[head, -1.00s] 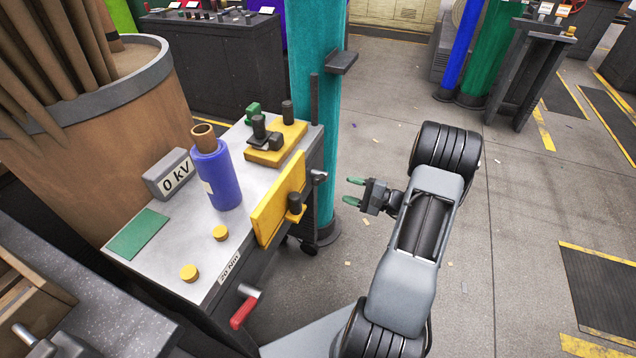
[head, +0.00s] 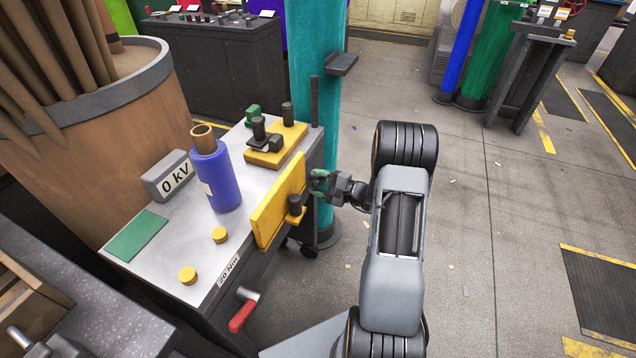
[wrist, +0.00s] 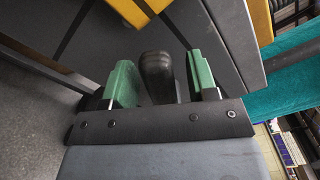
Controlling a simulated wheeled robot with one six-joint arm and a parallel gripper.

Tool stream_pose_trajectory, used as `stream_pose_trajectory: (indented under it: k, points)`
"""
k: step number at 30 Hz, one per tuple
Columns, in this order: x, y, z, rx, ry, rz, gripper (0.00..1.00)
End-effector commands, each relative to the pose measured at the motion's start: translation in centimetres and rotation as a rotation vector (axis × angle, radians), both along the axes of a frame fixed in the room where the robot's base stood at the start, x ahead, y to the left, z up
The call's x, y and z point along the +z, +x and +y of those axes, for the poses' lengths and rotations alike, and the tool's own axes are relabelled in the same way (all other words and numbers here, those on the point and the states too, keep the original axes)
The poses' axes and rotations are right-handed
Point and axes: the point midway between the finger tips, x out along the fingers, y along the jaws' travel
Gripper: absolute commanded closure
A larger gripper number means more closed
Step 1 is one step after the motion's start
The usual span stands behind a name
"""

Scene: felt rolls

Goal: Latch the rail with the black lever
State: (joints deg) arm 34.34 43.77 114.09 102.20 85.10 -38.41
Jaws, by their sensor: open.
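A black rounded lever knob (wrist: 158,75) stands between the two green fingertips of my gripper (wrist: 160,85) in the wrist view. The gripper is open, with a gap visible at either side of the knob, and I cannot tell whether either finger touches it. In the head view my gripper (head: 319,184) is at the right side of the grey bench (head: 150,250), by the yellow upright plate (head: 280,208), and covers most of the lever. I cannot tell which part is the rail.
A red handle (head: 242,316) sticks out from the bench front. A teal column (head: 318,100) rises close behind my gripper.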

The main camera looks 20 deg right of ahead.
Motion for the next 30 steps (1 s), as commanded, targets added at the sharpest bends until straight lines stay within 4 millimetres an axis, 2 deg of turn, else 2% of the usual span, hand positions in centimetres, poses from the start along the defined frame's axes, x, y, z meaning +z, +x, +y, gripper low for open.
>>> stream_pose_trajectory:
  k: [3, 19, 30]
  points:
    - [-0.01, -0.01, 0.00, 0.000, 0.000, 0.000, 0.49]
    - [-0.01, -0.03, -0.01, 0.000, 0.000, 0.000, 0.99]
    - [0.15, -0.11, -0.62, -0.010, 0.014, 0.013, 1.00]
